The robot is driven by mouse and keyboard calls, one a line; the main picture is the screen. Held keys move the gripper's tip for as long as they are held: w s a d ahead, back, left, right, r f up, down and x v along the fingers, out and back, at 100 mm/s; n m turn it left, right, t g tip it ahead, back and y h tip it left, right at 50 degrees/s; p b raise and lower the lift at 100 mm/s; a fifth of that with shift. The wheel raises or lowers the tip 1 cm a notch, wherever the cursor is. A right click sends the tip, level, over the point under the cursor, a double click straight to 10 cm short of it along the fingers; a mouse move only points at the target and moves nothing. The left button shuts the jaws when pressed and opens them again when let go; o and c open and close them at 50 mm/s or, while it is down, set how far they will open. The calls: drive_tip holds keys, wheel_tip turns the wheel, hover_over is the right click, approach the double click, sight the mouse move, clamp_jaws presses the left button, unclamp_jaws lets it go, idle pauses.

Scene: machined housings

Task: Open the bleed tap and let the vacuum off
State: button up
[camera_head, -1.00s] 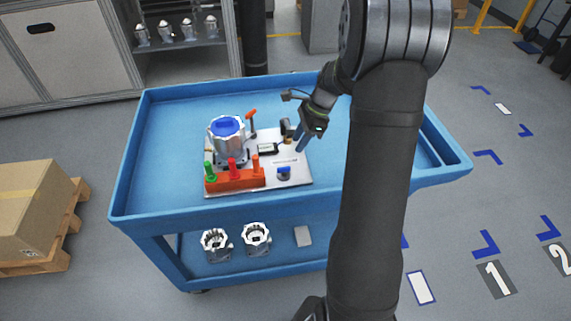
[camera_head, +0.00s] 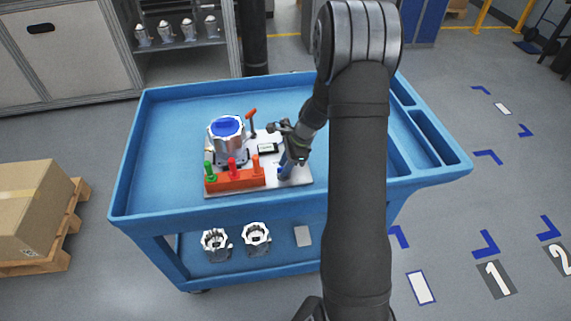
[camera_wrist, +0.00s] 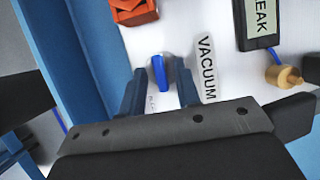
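The bleed tap (camera_wrist: 159,73), a small blue lever handle, stands on the white plate (camera_wrist: 185,20) in the wrist view. Small lettering, partly hidden, is beside it, and a VACUUM label lies to its right. My gripper (camera_wrist: 160,80) is open, with one blue finger on each side of the handle and a gap on both sides. In the head view my gripper (camera_head: 287,170) is low over the plate's front right part and mostly hides the tap. The silver housing with a blue top (camera_head: 226,135) stands at the plate's back left.
A red-orange block (camera_head: 236,180) with green, red and orange pegs stands left of my gripper. A dark display marked LEAK (camera_wrist: 258,22) and a brass fitting (camera_wrist: 284,76) are to the right in the wrist view. The blue cart's (camera_head: 170,210) left side is clear.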

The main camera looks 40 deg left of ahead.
clamp_jaws()
drive_tip(key=shift+n, duration=0.8)
drive_tip(key=shift+h, duration=0.3)
drive_tip(key=shift+o, duration=0.8)
unclamp_jaws()
drive_tip(key=v, duration=1.7)
drive_tip(key=shift+w, duration=0.4)
drive_tip(key=shift+d+r, duration=0.1)
drive_tip(key=shift+r, duration=0.05)
